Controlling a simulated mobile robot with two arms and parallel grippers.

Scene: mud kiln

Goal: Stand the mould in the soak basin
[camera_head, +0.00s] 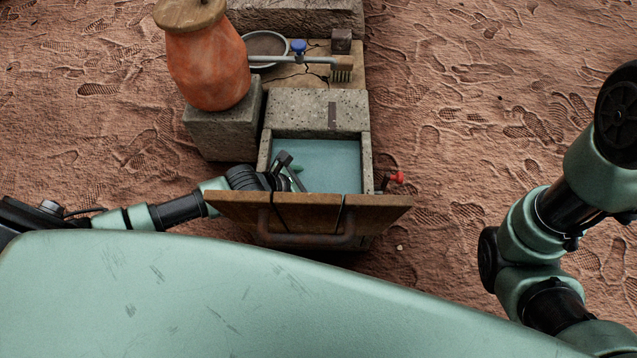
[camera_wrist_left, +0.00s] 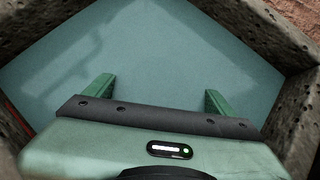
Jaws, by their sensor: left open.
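The soak basin (camera_head: 265,155) is a rough stone trough with still, blue-green water (camera_head: 330,165); its stone wall also shows in the left wrist view (camera_wrist_left: 290,35). My left gripper (camera_head: 297,171) reaches in over the basin's left wall, low over the water. In the left wrist view its two green fingers (camera_wrist_left: 158,97) are wide apart with only water between them. I cannot make out a mould standing in the basin or in the gripper. My right arm is at the right; its gripper is out of view.
A wooden board (camera_head: 300,212) with a bar handle stands at the basin's front edge. A red tap (camera_head: 397,177) is at its right. An orange jar (camera_head: 207,65) stands on a stone block (camera_head: 225,125). Behind are a bowl (camera_head: 266,45), a brush (camera_head: 341,68) and a dark cube (camera_head: 341,41).

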